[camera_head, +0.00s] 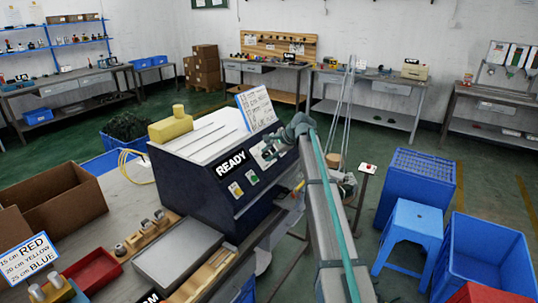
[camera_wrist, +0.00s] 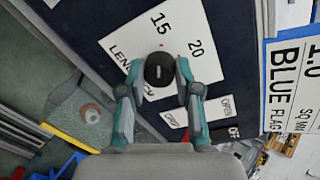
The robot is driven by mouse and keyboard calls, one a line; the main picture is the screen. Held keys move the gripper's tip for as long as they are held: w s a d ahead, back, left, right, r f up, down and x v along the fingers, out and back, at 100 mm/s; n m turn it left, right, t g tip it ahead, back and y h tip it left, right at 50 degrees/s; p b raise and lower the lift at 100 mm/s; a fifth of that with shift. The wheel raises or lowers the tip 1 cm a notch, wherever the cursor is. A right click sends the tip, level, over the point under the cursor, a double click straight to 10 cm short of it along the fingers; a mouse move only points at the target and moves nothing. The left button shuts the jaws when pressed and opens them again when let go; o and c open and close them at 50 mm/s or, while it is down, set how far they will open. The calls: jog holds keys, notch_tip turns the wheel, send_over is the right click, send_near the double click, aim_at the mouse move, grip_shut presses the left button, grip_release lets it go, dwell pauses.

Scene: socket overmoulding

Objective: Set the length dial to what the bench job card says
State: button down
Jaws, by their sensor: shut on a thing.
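The length dial is a round black knob (camera_wrist: 158,69) on a white plate (camera_wrist: 125,38) marked LENGTH, with 15 and 20 visible above it. My gripper (camera_wrist: 159,80) is shut on the knob, one finger on each side. A small red mark shows just above the knob, but I cannot tell its exact setting. In the head view my gripper (camera_head: 270,150) is at the front panel of the dark machine (camera_head: 205,185), which shows READY. A card at the bench's left (camera_head: 30,258) reads 15 cm RED, 20 cm YELLOW, 25 cm BLUE. Another card (camera_wrist: 291,85) shows 1.0 SQ MM and BLUE FLAG.
A white card with lines of text (camera_head: 257,108) stands on the machine top, too small to read fully. Blue crates (camera_head: 415,180) and a blue stool (camera_head: 412,235) stand on the floor at right.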

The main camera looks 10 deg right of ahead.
jog(key=c, duration=0.8)
grip_release()
jog(key=v, duration=1.2)
